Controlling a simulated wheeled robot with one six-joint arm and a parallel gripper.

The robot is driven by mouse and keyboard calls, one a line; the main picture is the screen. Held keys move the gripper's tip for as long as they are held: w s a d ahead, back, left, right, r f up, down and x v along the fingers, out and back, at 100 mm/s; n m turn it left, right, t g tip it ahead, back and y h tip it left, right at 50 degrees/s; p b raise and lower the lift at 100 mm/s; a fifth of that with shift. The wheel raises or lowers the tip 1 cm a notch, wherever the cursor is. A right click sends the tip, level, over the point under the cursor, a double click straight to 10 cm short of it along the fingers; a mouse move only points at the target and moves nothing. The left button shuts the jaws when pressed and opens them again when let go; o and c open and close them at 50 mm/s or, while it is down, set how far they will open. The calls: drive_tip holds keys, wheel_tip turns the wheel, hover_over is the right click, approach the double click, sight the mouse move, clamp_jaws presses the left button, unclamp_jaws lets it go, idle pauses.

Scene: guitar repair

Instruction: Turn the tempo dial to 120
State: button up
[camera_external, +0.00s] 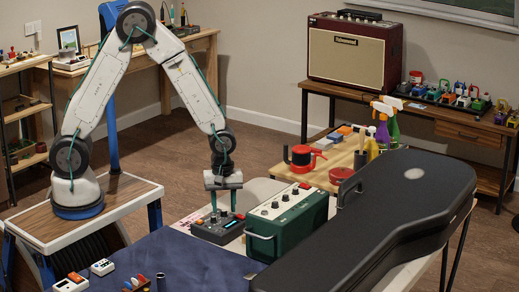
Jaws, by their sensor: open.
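A dark grey desktop unit (212,233) with small controls and a red spot at its right end lies on the bench. My gripper (223,206) points straight down over this unit, with its two fingers apart. The fingertips are at or just above the unit's top; I cannot tell whether they touch it. The tempo dial cannot be made out for certain; a control between the fingers is too small to identify. No number or scale is readable. A green box with a cream panel and several dark knobs (291,223) stands just right of the unit.
A black guitar case (385,215) fills the right of the bench. A red can (301,158) and spray bottles (382,130) stand behind. A dark blue mat (175,262) with small pedals lies in front. A red amplifier (355,50) stands on the back table.

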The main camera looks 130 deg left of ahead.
drive_tip(key=shift+f, duration=0.35)
clamp_jaws()
drive_tip(key=shift+m, duration=0.3)
drive_tip(key=m, duration=1.1)
idle(0.4)
